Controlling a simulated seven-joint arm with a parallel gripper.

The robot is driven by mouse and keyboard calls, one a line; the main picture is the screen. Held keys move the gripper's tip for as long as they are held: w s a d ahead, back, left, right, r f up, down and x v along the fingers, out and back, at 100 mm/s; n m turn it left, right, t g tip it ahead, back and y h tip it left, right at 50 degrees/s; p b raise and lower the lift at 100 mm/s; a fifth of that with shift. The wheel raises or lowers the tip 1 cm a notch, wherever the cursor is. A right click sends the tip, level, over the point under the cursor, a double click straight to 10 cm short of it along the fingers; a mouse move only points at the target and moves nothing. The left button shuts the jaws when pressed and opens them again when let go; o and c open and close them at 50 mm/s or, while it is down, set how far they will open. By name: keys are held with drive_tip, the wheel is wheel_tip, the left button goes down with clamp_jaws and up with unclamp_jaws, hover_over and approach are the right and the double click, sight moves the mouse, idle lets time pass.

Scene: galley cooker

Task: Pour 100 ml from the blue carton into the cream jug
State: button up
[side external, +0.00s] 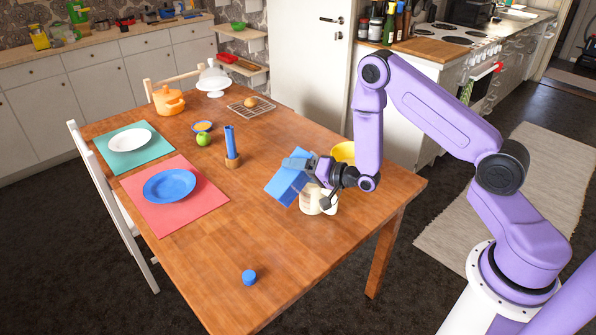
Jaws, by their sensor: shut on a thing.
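The blue carton (283,187) is held tilted above the table, just left of the cream jug. My gripper (303,168) is shut on the carton from its right side. The cream jug (312,204) stands upright on the table, below my gripper and partly covered by it. The jug's mouth is mostly hidden, and I see no stream of liquid. I cannot tell whether the carton touches the jug, or how full the jug is.
A yellow bowl (343,152) stands behind my gripper. A blue cap (249,276) lies near the front. A blue cylinder in a wooden holder (232,161), a green apple (203,139) and a blue plate (170,185) are leftward. The table's front middle is mostly clear.

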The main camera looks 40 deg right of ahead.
sight(304, 153)
drive_tip(key=shift+d+r+n+h, duration=0.2)
drive_tip(key=shift+r+n+h, duration=0.1)
drive_tip(key=shift+r+n, duration=0.3)
drive_tip(key=shift+d+r+n+g, duration=0.2)
drive_tip(key=shift+n+g, duration=0.1)
drive_tip(key=shift+n, duration=0.1)
drive_tip(key=shift+d+r+n+h, duration=0.25)
drive_tip(key=shift+r+n+h, duration=0.15)
drive_tip(key=shift+r, duration=0.4)
drive_tip(key=shift+d+r+n+h, duration=0.25)
drive_tip(key=shift+r+n, duration=0.25)
drive_tip(key=shift+r, duration=0.3)
drive_tip(key=shift+a+f, duration=0.1)
drive_tip(key=shift+f, duration=0.05)
